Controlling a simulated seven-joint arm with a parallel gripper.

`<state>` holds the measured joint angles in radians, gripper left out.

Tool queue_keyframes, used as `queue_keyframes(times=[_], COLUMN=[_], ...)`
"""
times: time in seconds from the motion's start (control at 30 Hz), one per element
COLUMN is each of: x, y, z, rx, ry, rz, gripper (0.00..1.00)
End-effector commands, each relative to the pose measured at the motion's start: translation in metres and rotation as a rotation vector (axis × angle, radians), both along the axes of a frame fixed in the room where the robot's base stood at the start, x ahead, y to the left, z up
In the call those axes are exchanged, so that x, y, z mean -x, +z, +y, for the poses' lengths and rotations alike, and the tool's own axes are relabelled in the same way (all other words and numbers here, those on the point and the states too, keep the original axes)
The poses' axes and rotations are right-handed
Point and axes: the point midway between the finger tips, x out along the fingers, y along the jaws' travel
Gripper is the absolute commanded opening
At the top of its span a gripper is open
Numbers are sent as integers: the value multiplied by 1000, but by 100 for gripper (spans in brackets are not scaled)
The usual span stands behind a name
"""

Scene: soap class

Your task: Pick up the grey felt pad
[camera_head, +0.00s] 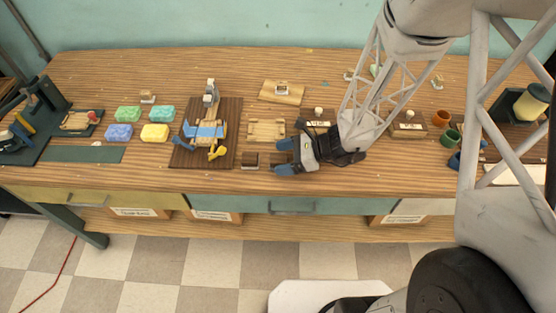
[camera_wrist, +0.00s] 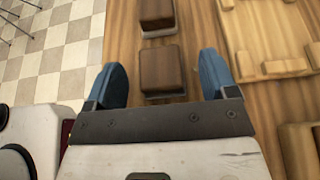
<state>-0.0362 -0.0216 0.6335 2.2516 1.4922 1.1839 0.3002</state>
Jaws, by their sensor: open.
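I cannot surely pick out a grey felt pad. Two dark brown blocks with thin grey undersides lie near the table's front edge. The nearer block (camera_wrist: 160,70) is between my gripper's blue fingers in the wrist view, with gaps on both sides. The farther block (camera_wrist: 157,14) lies just beyond it; it also shows in the head view (camera_head: 250,159). My gripper (camera_wrist: 161,68) is open and empty, with one finger on each side of the nearer block. In the head view my gripper (camera_head: 281,157) is low over the table, right of the farther block.
A light wooden tray (camera_wrist: 266,70) is close to my right finger. A dark slatted board (camera_head: 228,157) with a blue-banded device stands left. Coloured soap bars, such as a yellow one (camera_head: 155,133), lie farther left. Cups, including an orange one (camera_head: 441,118), stand right.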

Motion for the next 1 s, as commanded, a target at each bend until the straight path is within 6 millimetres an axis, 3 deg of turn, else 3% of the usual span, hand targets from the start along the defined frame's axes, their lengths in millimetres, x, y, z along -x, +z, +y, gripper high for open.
queue_keyframes(times=[0.3,0.87,1.0], x=[0,0,0], y=[-6,-6,-6], z=[16,16,16], rx=[0,0,0], ry=[1,0,1], rz=[0,0,0], gripper=[79,79,59])
